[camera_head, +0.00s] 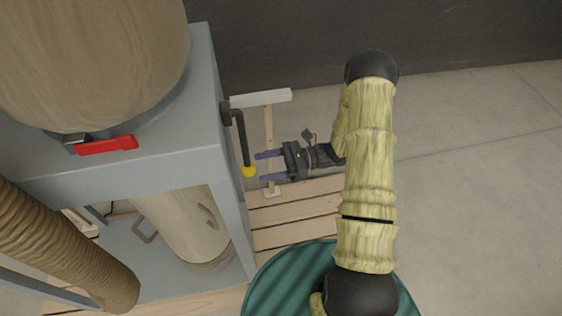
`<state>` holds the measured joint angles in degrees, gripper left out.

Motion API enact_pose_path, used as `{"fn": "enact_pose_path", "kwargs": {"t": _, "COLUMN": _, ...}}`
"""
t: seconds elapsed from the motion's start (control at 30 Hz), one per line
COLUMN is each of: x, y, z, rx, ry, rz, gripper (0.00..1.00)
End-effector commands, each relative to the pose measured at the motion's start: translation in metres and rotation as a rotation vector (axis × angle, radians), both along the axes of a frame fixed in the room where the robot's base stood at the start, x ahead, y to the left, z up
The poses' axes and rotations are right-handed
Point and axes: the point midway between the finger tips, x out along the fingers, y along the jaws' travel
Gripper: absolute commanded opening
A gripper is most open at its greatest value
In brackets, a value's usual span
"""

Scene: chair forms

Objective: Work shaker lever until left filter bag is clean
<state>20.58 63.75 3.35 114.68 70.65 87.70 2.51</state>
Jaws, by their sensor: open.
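The shaker lever (242,138) is a black crank with a yellow knob (249,171) at its lower end. It hangs from the right side of the grey collector frame (205,100). My gripper (262,167) is open, with its purple fingers pointing left at the yellow knob. The fingertips are very close to the knob; I cannot tell if they touch it. A large tan filter bag (95,55) sits on top of the frame at the upper left, and its top is cut off by the picture edge. I cannot tell its state inside.
A red-handled clamp (106,146) is at the bag's base. A brown ribbed hose (70,250) runs at the lower left. Wooden pallet slats (295,212) lie below my gripper. Open concrete floor (475,190) is at the right.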

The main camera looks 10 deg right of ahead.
Motion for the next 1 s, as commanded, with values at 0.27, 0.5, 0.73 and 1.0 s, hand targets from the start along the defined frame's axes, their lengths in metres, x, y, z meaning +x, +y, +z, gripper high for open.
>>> {"fn": "enact_pose_path", "kwargs": {"t": 0.27, "x": 0.000, "y": 0.042, "z": 0.000, "rx": 0.002, "ry": 0.000, "rz": 0.001, "gripper": 0.58}}
{"fn": "enact_pose_path", "kwargs": {"t": 0.5, "x": 0.000, "y": 0.053, "z": 0.000, "rx": 0.000, "ry": 0.000, "rz": -0.001, "gripper": 0.58}}
{"fn": "enact_pose_path", "kwargs": {"t": 0.73, "x": 0.000, "y": 0.053, "z": 0.000, "rx": 0.000, "ry": 0.000, "rz": 0.000, "gripper": 0.50}}
{"fn": "enact_pose_path", "kwargs": {"t": 1.0, "x": -0.001, "y": 0.054, "z": 0.000, "rx": 0.000, "ry": 0.000, "rz": 0.004, "gripper": 0.25}}
